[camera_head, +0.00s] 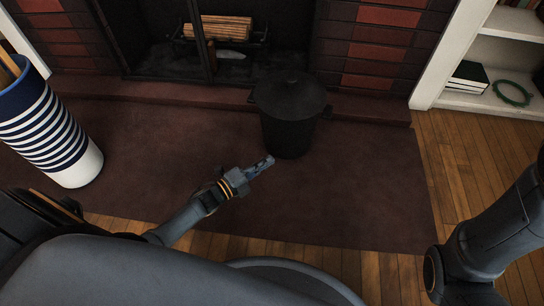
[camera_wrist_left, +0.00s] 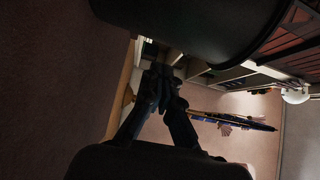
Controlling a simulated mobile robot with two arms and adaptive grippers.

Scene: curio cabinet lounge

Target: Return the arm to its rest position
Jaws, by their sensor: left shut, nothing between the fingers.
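My left gripper (camera_head: 263,164) reaches forward over the dark reddish-brown hearth slab, close to a black lidded bin (camera_head: 289,122). Its fingers are shut with nothing between them. In the left wrist view the closed dark fingers (camera_wrist_left: 164,88) show in the middle, with a large dark rounded body (camera_wrist_left: 190,30), which looks like the bin, close above them. Whether the fingertips touch the bin cannot be told. Part of my right arm shows at the right edge of the head view, but its gripper is out of view.
A blue-and-white striped container (camera_head: 45,130) with sticks in it stands at the left. Behind the bin is a brick fireplace with logs (camera_head: 218,28). A white shelf (camera_head: 480,100) stands at the back right. The hearth slab (camera_head: 370,190) right of my left gripper is clear.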

